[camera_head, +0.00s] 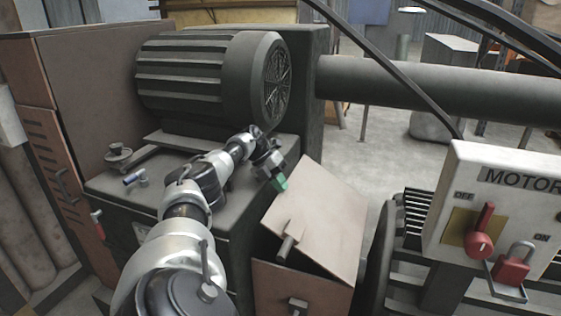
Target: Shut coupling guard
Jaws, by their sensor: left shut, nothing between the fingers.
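The coupling guard (318,215) is a box of pinkish-brown panels right of the picture's centre. Its upper panel is tilted up at an angle, with a dark gap between it and the lower box (300,288). A small handle (288,243) sticks out at the panel's left edge. My left gripper (276,182), with green fingertips, is shut and empty. It is at the upper left edge of the tilted panel; I cannot tell whether it touches it. My right gripper is not in view.
A ribbed motor (190,80) sits on a dark base behind my left arm. A motor switch box (500,215) with a red lever (481,235) and red padlock (512,268) stands at the right. A thick pipe (430,88) crosses behind. Open floor (350,160) lies beyond the guard.

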